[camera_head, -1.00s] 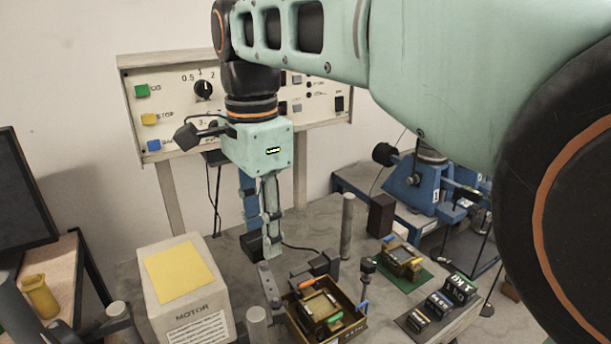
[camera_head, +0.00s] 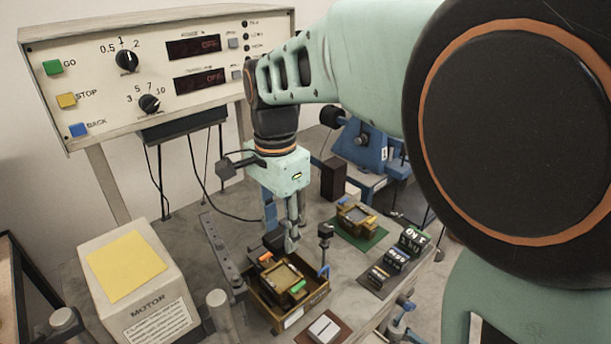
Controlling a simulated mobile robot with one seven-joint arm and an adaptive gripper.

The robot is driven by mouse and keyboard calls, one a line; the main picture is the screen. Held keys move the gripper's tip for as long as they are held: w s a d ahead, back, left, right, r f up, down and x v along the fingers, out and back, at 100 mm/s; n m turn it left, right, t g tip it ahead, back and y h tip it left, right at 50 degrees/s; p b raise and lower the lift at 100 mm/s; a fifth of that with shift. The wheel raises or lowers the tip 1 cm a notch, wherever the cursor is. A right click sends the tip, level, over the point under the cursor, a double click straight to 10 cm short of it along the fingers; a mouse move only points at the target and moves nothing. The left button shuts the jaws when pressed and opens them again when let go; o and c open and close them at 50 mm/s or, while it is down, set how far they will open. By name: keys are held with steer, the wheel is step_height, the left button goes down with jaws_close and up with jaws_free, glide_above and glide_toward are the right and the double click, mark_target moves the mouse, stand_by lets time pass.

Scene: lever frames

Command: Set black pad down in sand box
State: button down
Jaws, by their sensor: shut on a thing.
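My gripper (camera_head: 281,238) points down over the bench and is shut on the black pad (camera_head: 272,241), a small dark block low between its fingers. The pad is partly hidden by the fingers and is hard to separate from dark parts behind it. Just below and in front is an open brown box (camera_head: 262,304), which I take for the sand box, with a label on its front. A brass-coloured frame (camera_head: 284,279) with orange and green tabs sits in it. The pad appears at the box's back edge; I cannot tell if it touches anything.
A motor box (camera_head: 165,298) with a yellow top stands at left. A metal rail (camera_head: 222,250) and posts (camera_head: 218,305) flank the brown box. A thin black-topped post (camera_head: 325,240) stands close right. A green mat (camera_head: 362,238) with another brass device and black blocks (camera_head: 395,262) lie further right.

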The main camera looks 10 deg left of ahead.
mark_target(284, 275)
steer(key=shift+f+b, duration=3.65)
steer(key=shift+f, duration=0.95)
steer(key=c, duration=1.3)
jaws_free()
step_height(284, 275, up, 12)
steer(key=shift+r, duration=0.1)
